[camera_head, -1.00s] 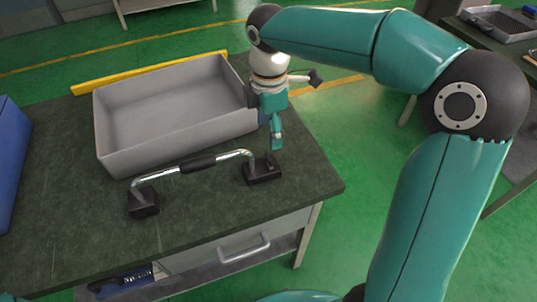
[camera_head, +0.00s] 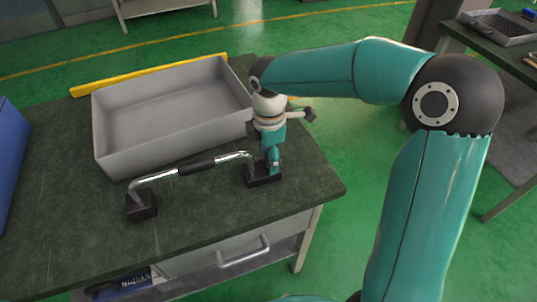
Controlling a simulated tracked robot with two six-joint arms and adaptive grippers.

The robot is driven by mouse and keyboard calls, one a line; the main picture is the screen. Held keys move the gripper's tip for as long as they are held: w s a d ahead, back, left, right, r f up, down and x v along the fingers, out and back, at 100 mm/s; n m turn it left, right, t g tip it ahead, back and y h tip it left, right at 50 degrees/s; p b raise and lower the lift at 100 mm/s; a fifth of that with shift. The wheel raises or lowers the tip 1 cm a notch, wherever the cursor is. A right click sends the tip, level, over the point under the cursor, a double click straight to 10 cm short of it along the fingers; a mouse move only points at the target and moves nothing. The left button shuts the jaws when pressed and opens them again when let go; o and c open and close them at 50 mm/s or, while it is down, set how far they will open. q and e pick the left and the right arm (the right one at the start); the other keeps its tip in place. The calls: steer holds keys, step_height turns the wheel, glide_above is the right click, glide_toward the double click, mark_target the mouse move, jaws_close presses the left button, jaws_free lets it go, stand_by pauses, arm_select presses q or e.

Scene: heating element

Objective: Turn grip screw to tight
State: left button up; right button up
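A curved chrome bar with a black middle grip (camera_head: 197,166) stands on the dark green table top. It has a black foot at each end: the left foot (camera_head: 141,205) and the right foot (camera_head: 264,178). My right gripper (camera_head: 272,168) points down at the right foot, at its upper right part, and seems to touch it or hover just above. The grip screw is not distinguishable; the gripper hides the top of that foot. The gripper's fingers are seen narrow, so their opening is unclear. My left gripper is out of view.
An empty grey tray (camera_head: 122,167) stands just behind the bar, close to my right wrist. A yellow strip (camera_head: 95,84) lies along the table's back edge. A blue box (camera_head: 10,150) is at far left. The table top (camera_head: 75,225) is bare at front left.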

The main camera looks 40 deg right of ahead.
steer(key=c, duration=0.7)
steer(key=shift+m, duration=0.4)
steer(key=m, duration=0.3)
steer(key=shift+m, duration=0.4)
steer(key=m, duration=0.4)
steer(key=shift+m, duration=0.3)
steer(key=m, duration=0.8)
steer(key=shift+m+b, duration=0.3)
steer(key=shift+b, duration=0.05)
steer(key=shift+s, duration=0.1)
steer(key=shift+f, duration=0.1)
